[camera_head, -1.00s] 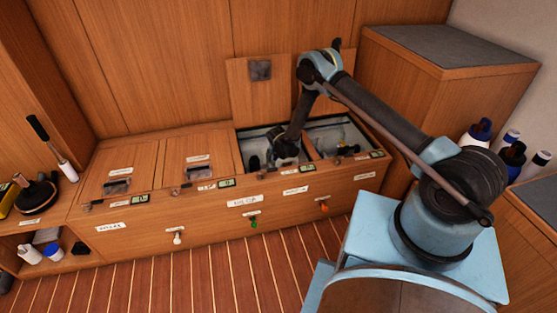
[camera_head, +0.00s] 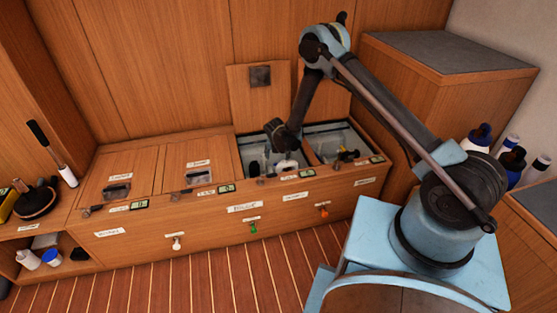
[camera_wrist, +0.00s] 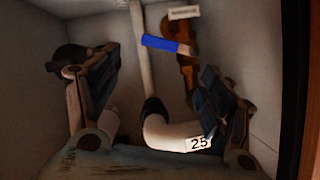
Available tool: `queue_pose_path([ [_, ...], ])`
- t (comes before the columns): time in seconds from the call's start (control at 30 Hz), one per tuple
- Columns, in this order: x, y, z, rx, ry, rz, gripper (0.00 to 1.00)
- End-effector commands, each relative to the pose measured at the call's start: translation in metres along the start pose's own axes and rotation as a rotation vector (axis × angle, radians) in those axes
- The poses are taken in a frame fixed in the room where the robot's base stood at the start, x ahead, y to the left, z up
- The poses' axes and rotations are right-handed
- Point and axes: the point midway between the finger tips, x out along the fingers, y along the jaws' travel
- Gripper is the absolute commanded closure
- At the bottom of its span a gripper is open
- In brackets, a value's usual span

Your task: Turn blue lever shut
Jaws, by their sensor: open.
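The blue lever (camera_wrist: 166,45) shows in the wrist view, above the middle, lying slightly tilted across the space between a pale vertical pipe and a rusty brown valve body (camera_wrist: 184,75). The pipe (camera_wrist: 141,50) bends at a dark collar into a thick white elbow (camera_wrist: 170,133). My gripper (camera_wrist: 145,80) is open, one finger on each side of the pipe. The lever appears beyond the fingers, not gripped. In the head view my arm reaches down into the open left bin (camera_head: 253,152); the lever and fingertips cannot be made out there.
A tag marked 25 (camera_wrist: 198,143) sits by the right finger. Pale bin walls (camera_wrist: 30,110) close in around the gripper. A raised wooden lid (camera_head: 247,98) stands behind the bin. A second open bin (camera_head: 347,137) lies to the right, and closed lids (camera_head: 118,170) lie left.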

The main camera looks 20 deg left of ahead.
Motion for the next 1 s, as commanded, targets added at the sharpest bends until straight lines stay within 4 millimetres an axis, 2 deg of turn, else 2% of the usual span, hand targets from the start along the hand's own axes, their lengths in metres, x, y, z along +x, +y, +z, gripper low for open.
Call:
queue_pose_path([
  [0.2, -0.013, 0.0, 0.0, 0.0, 0.0, 0.0, 0.26],
  [0.5, -0.015, 0.0, 0.0, 0.001, 0.001, 0.0, 0.26],
  [0.53, -0.015, 0.0, 0.0, 0.001, 0.001, 0.0, 0.3],
  [0.67, -0.014, -0.001, 0.001, 0.029, 0.001, -0.001, 0.6],
  [0.83, -0.011, -0.003, 0.007, 0.195, 0.004, -0.003, 0.98],
  [1.0, -0.006, -0.007, 0.015, 0.447, 0.007, -0.007, 1.0],
])
